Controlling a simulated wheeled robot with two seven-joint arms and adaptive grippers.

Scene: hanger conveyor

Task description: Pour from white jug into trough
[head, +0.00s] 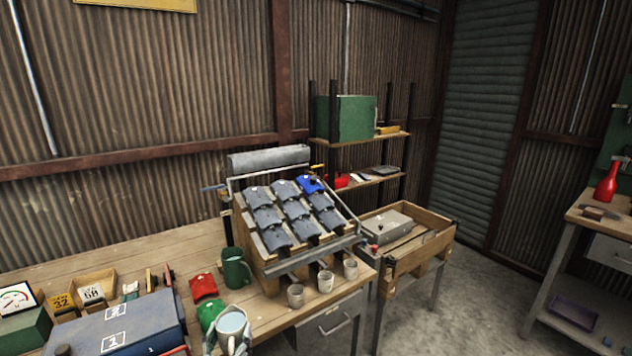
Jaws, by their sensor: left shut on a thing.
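The white jug (231,339) is at the bottom centre of the head view, seen from above, with pale liquid visible inside its round mouth. It looks about upright. My left gripper (224,346) is shut on the jug, mostly cut off by the bottom edge. A sloped rack of dark grey tiles (293,211) stands on the bench beyond it. A long grey trough-like piece (268,157) runs along the rack's top, and a thin grey gutter (315,256) along its lower front edge. I cannot tell which is the task's trough. My right gripper is out of view.
A green mug (236,268) stands left of the rack. Several small cups (326,281) stand under the gutter. Red (203,287) and green (210,314) pieces lie near the jug. A blue box (118,325) fills the bench's left front. A blue tile (310,184) is at the rack's upper right.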

